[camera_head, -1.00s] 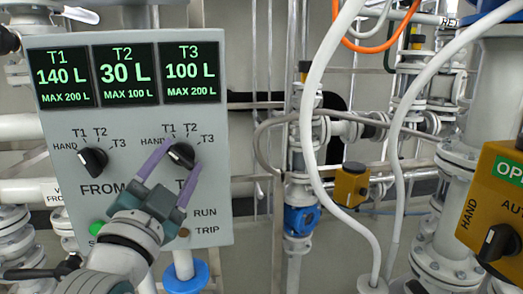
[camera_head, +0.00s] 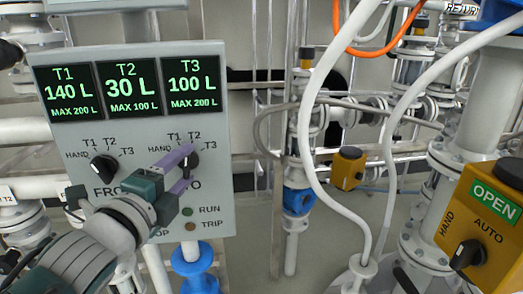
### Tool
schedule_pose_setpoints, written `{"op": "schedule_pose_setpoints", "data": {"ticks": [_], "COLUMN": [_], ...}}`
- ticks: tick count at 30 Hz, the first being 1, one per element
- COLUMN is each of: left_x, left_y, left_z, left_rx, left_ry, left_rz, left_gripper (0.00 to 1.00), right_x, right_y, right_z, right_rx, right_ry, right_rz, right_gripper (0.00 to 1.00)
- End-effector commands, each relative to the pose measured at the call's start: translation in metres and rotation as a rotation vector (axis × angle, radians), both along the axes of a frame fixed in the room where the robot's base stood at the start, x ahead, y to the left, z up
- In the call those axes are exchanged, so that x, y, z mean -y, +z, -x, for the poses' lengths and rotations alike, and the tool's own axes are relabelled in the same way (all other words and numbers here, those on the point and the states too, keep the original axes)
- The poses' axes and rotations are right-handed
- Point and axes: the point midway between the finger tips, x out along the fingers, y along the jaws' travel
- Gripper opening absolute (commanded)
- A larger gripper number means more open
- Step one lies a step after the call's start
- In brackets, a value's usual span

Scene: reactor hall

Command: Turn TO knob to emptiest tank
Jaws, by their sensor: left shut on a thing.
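A grey control panel (camera_head: 220,120) at the left carries three green displays. T1 (camera_head: 72,91) reads 140 L of max 200 L, T2 (camera_head: 130,90) 30 L of max 100 L, T3 (camera_head: 194,87) 100 L of max 200 L. The black FROM knob (camera_head: 104,167) is at the panel's left, with HAND, T1, T2 and T3 around it. My left gripper (camera_head: 188,163) is shut on the black TO knob (camera_head: 193,159), its purple fingers partly covering it. The knob seems roughly upright, near T2; its exact mark is hidden. My right gripper is not in view.
Below the TO knob are RUN (camera_head: 187,211) and TRIP (camera_head: 190,227) lamps. White hoses (camera_head: 318,120) hang right of the panel. A yellow box with an OPEN sign and HAND/AUTO knob (camera_head: 467,254) stands at the right. Pipes and valves fill the background.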

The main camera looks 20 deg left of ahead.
Motion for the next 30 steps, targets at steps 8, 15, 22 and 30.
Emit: {"op": "schedule_pose_setpoints", "data": {"ticks": [8, 15, 22, 30], "left_x": [-0.001, -0.001, -0.001, -0.001], "left_y": [0.001, 0.0, -0.001, -0.001], "left_z": [0.0, 0.0, 0.0, 0.0], "left_rx": [-0.084, -0.114, -0.12, -0.12], "left_ry": [0.002, 0.003, 0.003, 0.003], "left_rz": [-0.129, -0.176, -0.187, -0.186], "left_gripper": [0.07, 0.07, 0.07, 0.66], "right_x": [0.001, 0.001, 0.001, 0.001], "right_y": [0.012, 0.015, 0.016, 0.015], "right_z": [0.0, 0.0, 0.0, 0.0], "right_rx": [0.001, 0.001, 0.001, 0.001], "right_ry": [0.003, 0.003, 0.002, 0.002], "right_rz": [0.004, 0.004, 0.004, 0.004], "right_gripper": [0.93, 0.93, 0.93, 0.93]}}
